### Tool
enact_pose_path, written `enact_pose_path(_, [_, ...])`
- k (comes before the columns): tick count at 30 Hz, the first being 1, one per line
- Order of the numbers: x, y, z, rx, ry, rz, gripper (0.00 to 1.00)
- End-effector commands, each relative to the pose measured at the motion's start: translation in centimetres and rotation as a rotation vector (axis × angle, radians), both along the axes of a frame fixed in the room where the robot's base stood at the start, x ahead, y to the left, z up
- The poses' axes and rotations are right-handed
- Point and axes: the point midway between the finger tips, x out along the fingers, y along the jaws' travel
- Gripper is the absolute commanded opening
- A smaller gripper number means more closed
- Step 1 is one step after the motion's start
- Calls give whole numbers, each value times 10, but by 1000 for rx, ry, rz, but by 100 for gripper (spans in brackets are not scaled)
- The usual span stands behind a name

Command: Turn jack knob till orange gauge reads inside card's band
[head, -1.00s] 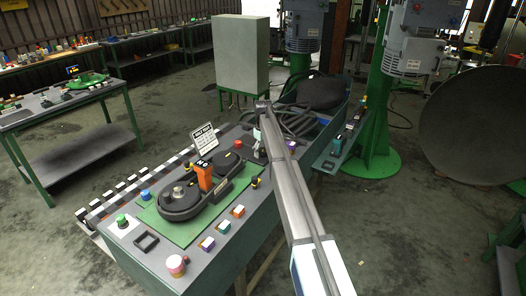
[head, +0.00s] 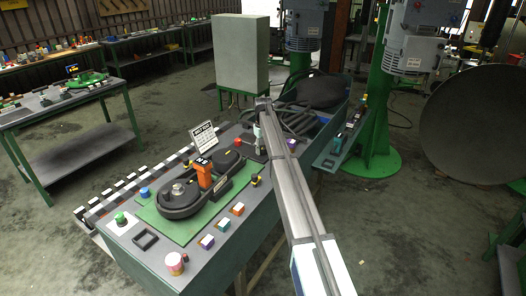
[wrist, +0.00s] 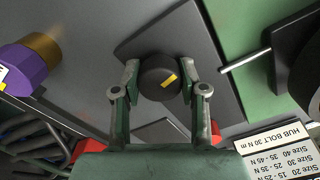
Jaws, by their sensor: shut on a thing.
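The jack knob (wrist: 158,82), a dark round knob with a yellow mark, sits between my gripper's fingertips (wrist: 160,80) in the wrist view. The fingers are closed on its two sides. The yellow mark points up and to the right of the knob's middle. The orange gauge (head: 204,174) stands on the black two-lobed part in the head view; its reading is too small to make out. The white card (head: 205,139) stands behind it. Its printed lines also show in the wrist view (wrist: 285,152), including "HUB BOLT 30 N m" and several size ranges.
The black part (head: 180,200) rests on a green mat (head: 178,230) on the grey bench. Several coloured blocks and buttons (head: 207,241) line the bench front. In the wrist view, a purple part with a brass end (wrist: 30,62) is at left and a metal rod (wrist: 245,60) at right.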

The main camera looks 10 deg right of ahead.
Motion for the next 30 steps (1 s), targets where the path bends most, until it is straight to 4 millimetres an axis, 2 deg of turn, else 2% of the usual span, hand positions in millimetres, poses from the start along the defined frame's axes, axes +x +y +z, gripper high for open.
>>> enact_pose_path(15, [0,0,-3,1,1,-414,7])
enact_pose_path(21, [0,0,-2,1,1,-511,7])
enact_pose_path(30, [-1,0,-1,1,2,-566,7])
